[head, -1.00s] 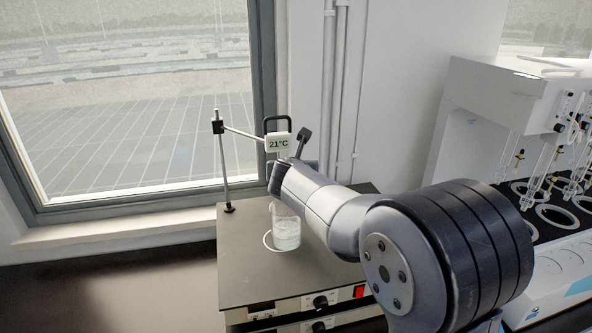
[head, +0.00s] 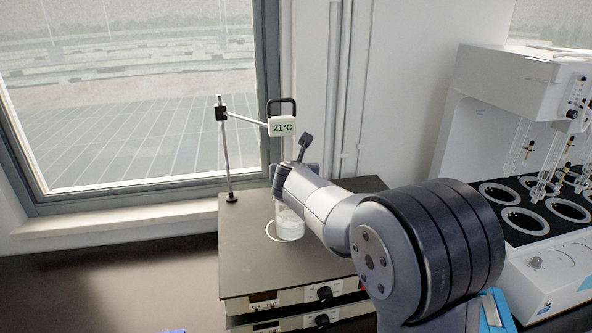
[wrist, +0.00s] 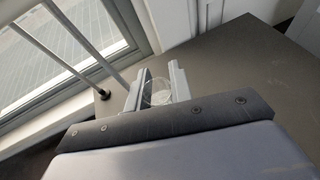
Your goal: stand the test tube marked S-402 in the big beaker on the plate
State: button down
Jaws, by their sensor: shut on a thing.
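The big beaker (head: 288,226) is clear glass with liquid in it. It stands on the dark plate (head: 245,262) in the head view, over a white ring mark, and my arm covers its upper part. My gripper (wrist: 154,88) is at the beaker, pointing down over it in the wrist view. Its two pale fingers are shut on a clear glass thing, taken as the test tube, which is hard to make out against the beaker's round glass. No S-402 mark is readable. I cannot tell how deep the tube sits.
A stand with a rod (head: 225,160) holds a 21°C display (head: 282,126) close behind and above the beaker. A window fills the left. A white distiller unit (head: 505,120) with glassware stands at the right. The dark bench (head: 110,280) is clear at the left.

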jog(key=shift+f+b, duration=1.6)
jog(key=shift+f, duration=0.5)
jog(key=c, duration=1.2)
grip_release()
jog(key=shift+d, duration=0.1)
jog(key=shift+o, duration=0.2)
jog(key=shift+a+r, duration=0.2)
